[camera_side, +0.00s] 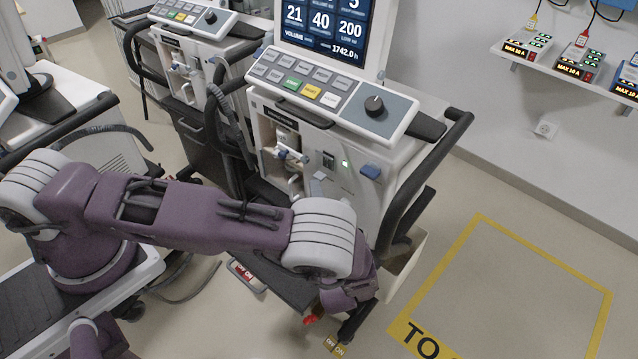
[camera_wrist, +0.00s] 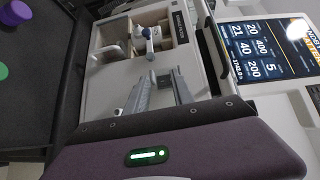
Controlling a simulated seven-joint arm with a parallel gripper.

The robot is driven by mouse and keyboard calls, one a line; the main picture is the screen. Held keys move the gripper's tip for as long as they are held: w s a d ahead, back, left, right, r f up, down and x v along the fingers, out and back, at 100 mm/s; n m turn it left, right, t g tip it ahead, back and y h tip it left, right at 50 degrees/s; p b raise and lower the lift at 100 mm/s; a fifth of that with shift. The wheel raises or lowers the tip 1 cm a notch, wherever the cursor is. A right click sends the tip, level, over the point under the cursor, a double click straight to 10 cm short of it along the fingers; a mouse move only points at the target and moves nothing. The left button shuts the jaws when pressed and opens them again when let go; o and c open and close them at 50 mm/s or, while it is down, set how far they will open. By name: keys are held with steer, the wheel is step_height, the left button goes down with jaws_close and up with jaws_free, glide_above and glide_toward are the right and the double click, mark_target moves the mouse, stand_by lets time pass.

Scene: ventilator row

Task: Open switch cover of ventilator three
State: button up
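The nearest ventilator (camera_side: 330,190) stands in front of my arm in the side view, with its screen lit. No readable number shows which ventilator it is. An OFF/ON panel with a red edge (camera_side: 247,276) lies low beside its base, and a second small OFF/ON label (camera_side: 334,345) with a red part (camera_side: 313,317) shows below my wrist. I cannot make out a switch cover for certain. In the wrist view my gripper (camera_wrist: 160,79) has its two grey fingers apart, with nothing between them, in front of the ventilator's pale front.
A dark surface with green and purple round pieces (camera_wrist: 15,14) is at left. In the side view, a dark side handle (camera_side: 428,180) projects at right, and yellow-marked floor (camera_side: 520,290) is clear.

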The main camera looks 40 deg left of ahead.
mark_target(322, 165)
steer(key=w+a+f+m+t, duration=0.1)
steer(key=w+a+f+t, duration=0.1)
steer(key=w+a, duration=0.2)
steer(key=shift+w+f+m+h, duration=0.3)
steer(key=shift+w+f+h, duration=0.1)
steer(key=shift+w, duration=0.2)
jaws_close()
